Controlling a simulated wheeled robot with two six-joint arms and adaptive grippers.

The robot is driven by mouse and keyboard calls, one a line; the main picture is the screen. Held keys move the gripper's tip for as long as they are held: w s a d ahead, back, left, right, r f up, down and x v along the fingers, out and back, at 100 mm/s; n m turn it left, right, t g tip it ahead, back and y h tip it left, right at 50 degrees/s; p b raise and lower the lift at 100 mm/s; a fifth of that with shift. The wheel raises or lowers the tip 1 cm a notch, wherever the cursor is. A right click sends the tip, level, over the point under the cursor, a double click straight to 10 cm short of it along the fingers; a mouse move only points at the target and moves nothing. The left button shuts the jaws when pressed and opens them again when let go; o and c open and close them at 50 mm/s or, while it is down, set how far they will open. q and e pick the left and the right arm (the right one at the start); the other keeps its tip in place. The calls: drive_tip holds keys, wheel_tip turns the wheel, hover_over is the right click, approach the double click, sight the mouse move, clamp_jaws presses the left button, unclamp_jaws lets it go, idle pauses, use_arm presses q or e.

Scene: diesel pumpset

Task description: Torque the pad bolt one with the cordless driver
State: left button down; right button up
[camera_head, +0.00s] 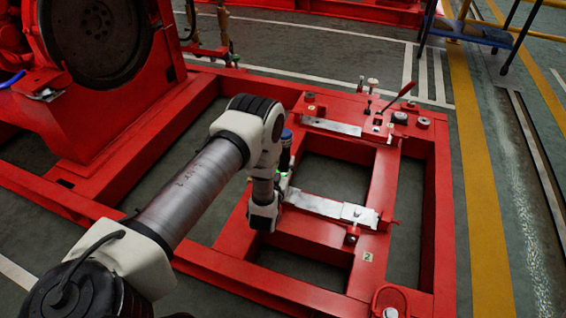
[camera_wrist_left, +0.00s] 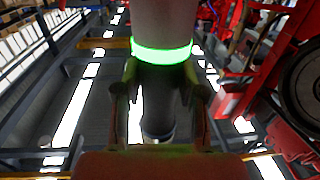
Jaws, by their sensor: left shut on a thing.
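My left gripper (camera_head: 283,182) is mostly hidden behind my own wrist in the head view, above the middle of the red frame. A dark upright tool with a blue top (camera_head: 287,142), apparently the cordless driver, stands at the gripper beside a green glow. In the left wrist view my fingers (camera_wrist_left: 160,100) are shut around a dark cylindrical body with a bright green ring (camera_wrist_left: 162,50). Silver plates lie on the far pad (camera_head: 331,126) and near pad (camera_head: 333,207). A small bolt (camera_head: 351,237) shows beside the near plate. I cannot tell which is pad bolt one. My right gripper is not in view.
The red base frame (camera_head: 420,210) has open bays between its beams. A red-handled lever (camera_head: 398,97) and small upright fittings (camera_head: 372,84) stand on the far pad. A large dark flywheel (camera_head: 98,40) is at upper left. A yellow floor stripe (camera_head: 480,190) runs along the right.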

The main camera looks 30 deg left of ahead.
sight(283, 153)
use_arm(q)
drive_tip(key=shift+f, duration=0.1)
idle(0.3)
drive_tip(key=shift+f, duration=0.3)
drive_tip(key=shift+r, duration=0.15)
idle(0.4)
drive_tip(key=shift+f, duration=0.4)
idle(1.3)
wheel_tip(283, 153, up, 5)
drive_tip(key=p, duration=0.4)
drive_tip(key=shift+r, duration=0.2)
